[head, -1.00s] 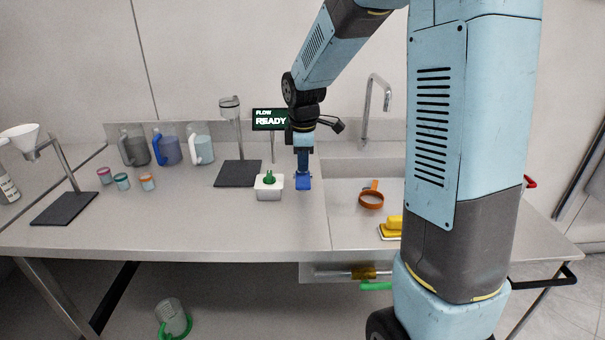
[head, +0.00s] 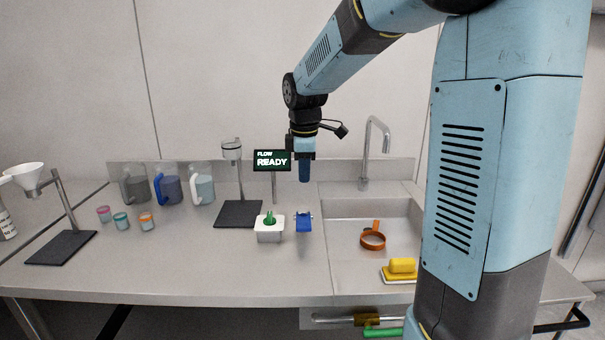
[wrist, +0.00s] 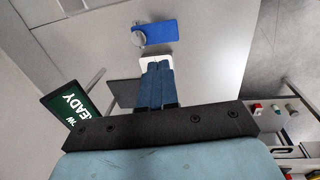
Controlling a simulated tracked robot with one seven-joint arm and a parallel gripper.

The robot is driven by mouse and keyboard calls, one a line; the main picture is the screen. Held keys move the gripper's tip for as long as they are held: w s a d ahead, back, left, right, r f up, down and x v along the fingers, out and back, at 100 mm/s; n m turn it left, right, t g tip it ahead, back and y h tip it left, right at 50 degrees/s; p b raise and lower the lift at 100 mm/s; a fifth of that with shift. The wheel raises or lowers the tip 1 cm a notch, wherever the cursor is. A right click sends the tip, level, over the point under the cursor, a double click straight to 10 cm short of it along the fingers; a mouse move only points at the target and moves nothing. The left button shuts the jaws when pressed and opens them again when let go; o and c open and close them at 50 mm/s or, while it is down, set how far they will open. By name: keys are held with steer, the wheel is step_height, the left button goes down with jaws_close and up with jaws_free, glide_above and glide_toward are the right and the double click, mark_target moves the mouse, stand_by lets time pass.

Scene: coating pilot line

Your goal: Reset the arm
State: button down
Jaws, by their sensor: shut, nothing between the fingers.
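My gripper (head: 305,181) hangs from my raised arm, fingers down, above the worktop near the middle of the head view. Its blue fingers are together with nothing between them; they also show in the wrist view (wrist: 157,66). Below it, apart from it, a small blue object (head: 304,222) sits on the worktop. In the wrist view a blue flat part (wrist: 160,31) with a round grey piece beside it lies beyond the fingertips. A white tub (head: 269,234) with a green piece stands just left of the blue object.
A READY display (head: 272,160) stands close behind my gripper. Several jugs (head: 167,189) and cups are at the left, by a dark-based stand (head: 239,213).

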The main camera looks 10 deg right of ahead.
steer(key=s+d+r+m+t, duration=0.2)
steer(key=s+m, duration=0.5)
steer(key=s, duration=0.6)
steer(key=s+d+r+m+t, duration=0.2)
steer(key=s+m, duration=0.6)
steer(key=s, duration=0.5)
steer(key=shift+s+d+r, duration=0.25)
steer(key=shift+d+r, duration=0.05)
steer(key=shift+d, duration=0.15)
